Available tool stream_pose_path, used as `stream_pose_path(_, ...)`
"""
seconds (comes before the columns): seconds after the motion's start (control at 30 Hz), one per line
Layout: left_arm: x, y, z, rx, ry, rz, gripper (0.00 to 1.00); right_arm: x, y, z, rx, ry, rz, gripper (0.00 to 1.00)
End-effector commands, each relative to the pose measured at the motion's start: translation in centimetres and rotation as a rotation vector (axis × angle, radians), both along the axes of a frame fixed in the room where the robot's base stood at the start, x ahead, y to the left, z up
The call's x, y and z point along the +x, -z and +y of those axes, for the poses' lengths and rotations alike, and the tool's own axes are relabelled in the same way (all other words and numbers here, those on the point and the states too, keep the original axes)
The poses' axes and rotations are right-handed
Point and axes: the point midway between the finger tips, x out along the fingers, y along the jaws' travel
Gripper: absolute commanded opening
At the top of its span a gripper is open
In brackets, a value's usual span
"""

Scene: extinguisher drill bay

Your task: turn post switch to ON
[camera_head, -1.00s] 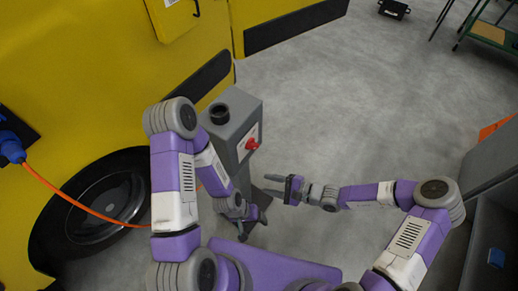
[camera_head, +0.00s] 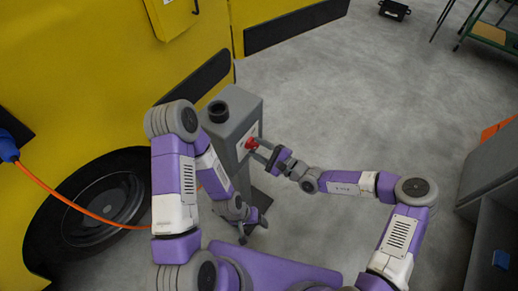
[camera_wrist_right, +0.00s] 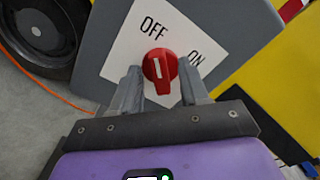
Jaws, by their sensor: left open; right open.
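The post switch is a red rotary knob (camera_wrist_right: 160,68) on a white plate (camera_wrist_right: 124,52) with OFF and ON lettering. In the right wrist view, its short white mark runs nearly up-down, with OFF above and ON to the right. The knob (camera_head: 251,144) also shows on the grey post (camera_head: 228,137) in the head view. My right gripper (camera_head: 258,149) is open at the switch. In the wrist view its fingers (camera_wrist_right: 161,82) stand either side of the knob; contact cannot be told. My left gripper (camera_head: 254,224) is open and empty, low beside the post.
A yellow vehicle (camera_head: 90,70) with a black wheel (camera_head: 95,210) stands left of and behind the post. An orange cable (camera_head: 62,198) runs from a blue plug (camera_head: 8,147). A grey cabinet (camera_head: 490,200) stands at the right. Open floor lies between.

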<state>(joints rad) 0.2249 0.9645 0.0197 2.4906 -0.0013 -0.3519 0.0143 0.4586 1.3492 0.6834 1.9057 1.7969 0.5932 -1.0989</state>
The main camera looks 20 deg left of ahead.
Motion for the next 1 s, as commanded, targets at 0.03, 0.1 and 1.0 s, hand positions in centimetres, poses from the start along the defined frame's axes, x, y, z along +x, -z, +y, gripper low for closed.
stream_pose_path(0.03,0.0,0.0,0.0,0.0,0.0,0.0,0.74,0.0,0.0,0.0,0.0,0.0,0.0,0.45)
stream_pose_path(0.1,0.0,0.0,0.0,0.0,0.0,0.0,0.74,0.0,0.0,0.0,0.0,0.0,0.0,0.45)
stream_pose_path(1.0,0.0,-2.4,0.0,0.0,0.0,0.0,0.74,0.0,-0.3,-0.1,0.048,0.001,0.139,0.0)
